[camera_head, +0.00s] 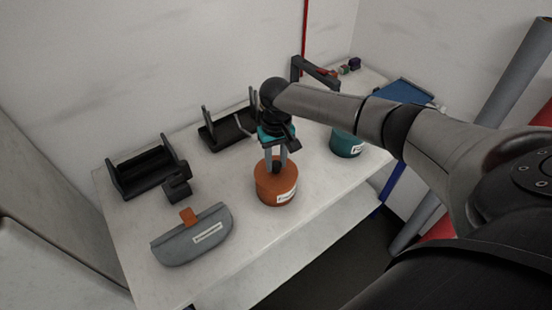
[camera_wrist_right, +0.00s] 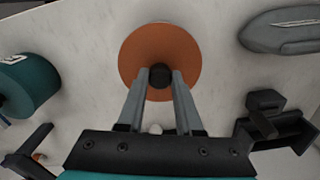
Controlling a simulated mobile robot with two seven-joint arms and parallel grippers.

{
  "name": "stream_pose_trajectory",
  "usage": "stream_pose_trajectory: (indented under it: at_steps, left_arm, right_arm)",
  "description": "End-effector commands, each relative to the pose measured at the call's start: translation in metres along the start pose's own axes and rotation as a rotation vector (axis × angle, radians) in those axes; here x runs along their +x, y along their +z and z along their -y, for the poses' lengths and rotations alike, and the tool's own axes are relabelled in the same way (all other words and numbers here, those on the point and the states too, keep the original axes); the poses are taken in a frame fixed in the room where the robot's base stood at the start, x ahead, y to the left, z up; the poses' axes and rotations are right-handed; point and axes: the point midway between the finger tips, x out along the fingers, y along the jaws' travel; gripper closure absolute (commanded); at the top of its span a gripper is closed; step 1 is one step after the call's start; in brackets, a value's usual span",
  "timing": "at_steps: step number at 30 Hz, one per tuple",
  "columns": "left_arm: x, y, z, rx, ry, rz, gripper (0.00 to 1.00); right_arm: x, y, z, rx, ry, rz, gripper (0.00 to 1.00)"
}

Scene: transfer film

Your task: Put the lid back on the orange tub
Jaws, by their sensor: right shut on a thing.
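The orange tub (camera_head: 268,195) stands upright on the white table, with a white label on its side. Its orange lid (camera_head: 262,173) with a dark knob lies at the tub's top; I see no clear gap, but cannot tell if it is fully seated. In the right wrist view the lid (camera_wrist_right: 160,45) shows as a round disc that hides the tub. My right gripper (camera_head: 277,163) points down from above, its two grey fingers shut on the dark knob (camera_wrist_right: 160,76) at the lid's middle. My left gripper is in neither view.
A grey labelled case (camera_head: 190,243) with an orange tab lies front left. Black racks (camera_head: 147,172) stand at the back left. A teal tub (camera_head: 345,144) stands to the right, partly behind my arm. A blue tray-like object (camera_head: 403,91) is at the far right. The table's front edge is near.

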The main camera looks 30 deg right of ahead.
Motion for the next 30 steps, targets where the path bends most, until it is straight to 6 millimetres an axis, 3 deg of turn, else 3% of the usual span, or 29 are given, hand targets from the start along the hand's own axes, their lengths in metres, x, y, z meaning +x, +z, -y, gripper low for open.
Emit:
stream_pose_trajectory:
  at_steps: [13,14,15,23,28,30]
  left_arm:
    - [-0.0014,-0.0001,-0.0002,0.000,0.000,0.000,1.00]
    - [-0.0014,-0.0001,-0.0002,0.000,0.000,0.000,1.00]
    - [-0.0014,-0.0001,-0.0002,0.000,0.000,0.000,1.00]
    - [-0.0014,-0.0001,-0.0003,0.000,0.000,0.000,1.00]
    - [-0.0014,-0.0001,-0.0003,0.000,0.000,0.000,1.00]
    - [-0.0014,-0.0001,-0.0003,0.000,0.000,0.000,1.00]
  right_arm:
    - [0.0001,-0.0002,0.0002,0.000,-0.001,-0.001,1.00]
    - [0.0001,-0.0002,0.0002,0.000,0.000,-0.001,0.65]
    - [0.0001,-0.0002,0.0003,0.000,-0.001,-0.001,0.60]
    - [-0.0001,-0.0003,0.0003,0.000,-0.001,-0.001,0.31]
    - [-0.0001,-0.0003,0.0003,0.000,0.000,-0.001,0.31]
    - [0.0000,-0.0002,0.0002,0.000,0.000,-0.001,0.24]
